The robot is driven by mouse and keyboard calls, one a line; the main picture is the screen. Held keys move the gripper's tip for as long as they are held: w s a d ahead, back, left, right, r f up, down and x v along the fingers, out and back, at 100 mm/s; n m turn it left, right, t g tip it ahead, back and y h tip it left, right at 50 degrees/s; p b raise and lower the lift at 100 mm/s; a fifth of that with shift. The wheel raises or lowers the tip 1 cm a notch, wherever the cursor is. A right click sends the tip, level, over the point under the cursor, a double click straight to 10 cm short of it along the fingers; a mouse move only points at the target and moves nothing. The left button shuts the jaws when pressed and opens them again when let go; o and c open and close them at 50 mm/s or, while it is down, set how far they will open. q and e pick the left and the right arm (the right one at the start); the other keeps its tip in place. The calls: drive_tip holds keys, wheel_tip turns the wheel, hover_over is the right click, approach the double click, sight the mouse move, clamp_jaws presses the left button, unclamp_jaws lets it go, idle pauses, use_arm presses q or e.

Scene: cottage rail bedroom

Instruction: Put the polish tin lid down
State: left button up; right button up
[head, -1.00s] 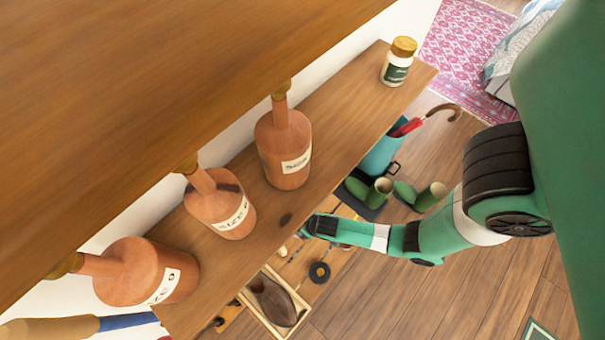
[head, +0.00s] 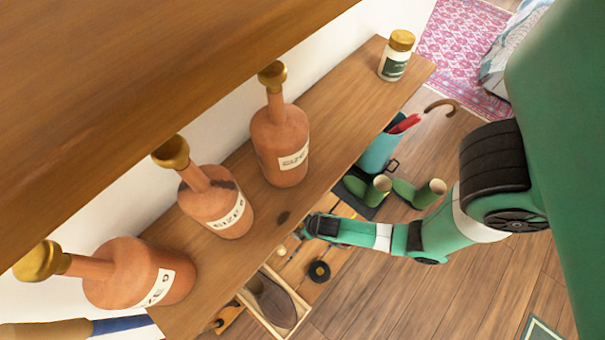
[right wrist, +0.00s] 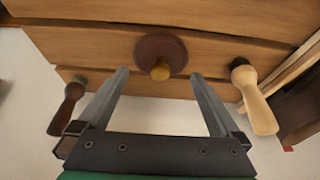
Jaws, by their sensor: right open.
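A dark brown round disc with a yellow knob (right wrist: 160,70), which looks like the polish tin lid, lies on the wooden board in the right wrist view. My right gripper (right wrist: 160,80) is open, with its two fingers apart on either side of the knob and nothing held between them. In the head view my right gripper (head: 305,233) reaches in under the front edge of the shelf, and its fingertips are hard to make out. A black round tin (head: 319,271) lies on the low wooden surface, a little below the gripper. My left gripper is not in view.
A dark-handled brush (right wrist: 68,106) and a pale-handled brush (right wrist: 256,100) flank the fingers. A wooden box (head: 262,318) with a shoe (head: 275,300) stands close by. The shelf (head: 330,130) above carries several bottles. Green boots (head: 425,194) and an umbrella stand (head: 378,152) are beyond.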

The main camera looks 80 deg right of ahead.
drive_tip(key=p+v, duration=0.6)
drive_tip(key=v, duration=0.4)
drive_tip(key=shift+p, duration=0.3)
